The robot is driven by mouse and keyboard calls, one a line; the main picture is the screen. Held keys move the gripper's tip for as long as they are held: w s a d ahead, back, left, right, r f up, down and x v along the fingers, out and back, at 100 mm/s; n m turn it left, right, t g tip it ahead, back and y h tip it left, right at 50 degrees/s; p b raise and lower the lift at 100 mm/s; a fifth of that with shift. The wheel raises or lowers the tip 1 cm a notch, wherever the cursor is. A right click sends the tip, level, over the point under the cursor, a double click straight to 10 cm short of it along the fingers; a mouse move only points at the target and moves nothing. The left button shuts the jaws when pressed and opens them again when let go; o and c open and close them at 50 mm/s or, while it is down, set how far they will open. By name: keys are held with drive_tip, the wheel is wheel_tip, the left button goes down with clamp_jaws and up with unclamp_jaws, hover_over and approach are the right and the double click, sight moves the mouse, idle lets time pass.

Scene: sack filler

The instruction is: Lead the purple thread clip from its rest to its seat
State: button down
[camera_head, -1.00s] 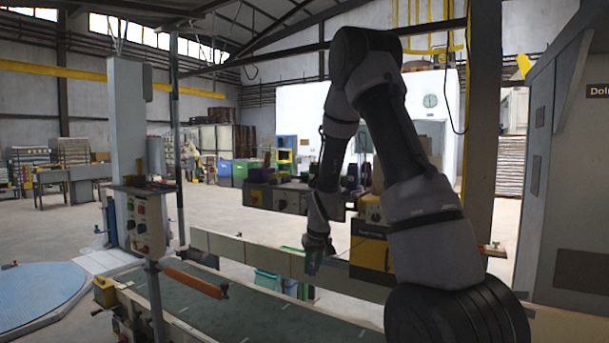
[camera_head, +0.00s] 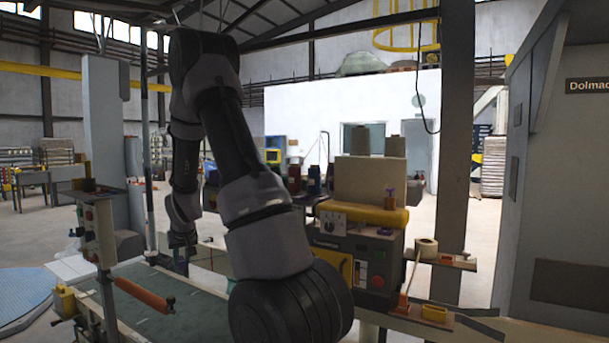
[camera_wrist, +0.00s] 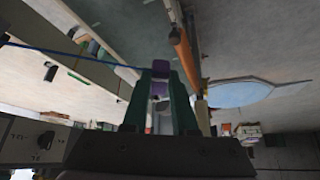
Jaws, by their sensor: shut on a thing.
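The purple thread clip (camera_wrist: 160,80) is between the fingertips of my gripper (camera_wrist: 161,88) in the wrist view. My gripper is shut on it, with one green finger on each side. A blue thread (camera_wrist: 85,56) runs from near the clip to the left edge. In the head view, my gripper (camera_head: 181,258) hangs low above the conveyor side at the left; the clip cannot be made out there. Small purple parts (camera_head: 389,198) show on the yellow-topped machine (camera_head: 360,225) to the right; whether one is the seat I cannot tell.
A green conveyor belt (camera_head: 145,315) with an orange bar (camera_head: 144,294) lies at lower left. A control post (camera_head: 98,230) stands beside it. A shelf with a tape roll (camera_head: 427,247) juts out right of the machine. A tall grey cabinet (camera_head: 560,200) stands at far right.

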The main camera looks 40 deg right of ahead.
drive_tip(key=w+d+r+m+t+h, duration=0.1)
drive_tip(key=d+r, duration=0.1)
drive_tip(key=d, duration=0.3)
drive_tip(key=w+d+r+m+t+h, duration=0.1)
drive_tip(key=w+d+r+m+h, duration=0.1)
drive_tip(key=d, duration=0.3)
wheel_tip(320, 180, up, 20)
drive_tip(key=m+g+h, duration=0.2)
drive_tip(key=m+h, duration=0.8)
drive_tip(key=h, duration=0.7)
hover_over(304, 197)
drive_tip(key=shift+s+a+r, duration=0.1)
drive_tip(key=shift+a, duration=0.05)
drive_tip(key=shift+f, duration=3.8)
drive_tip(key=shift+s+f, duration=0.1)
drive_tip(key=shift+f, duration=0.3)
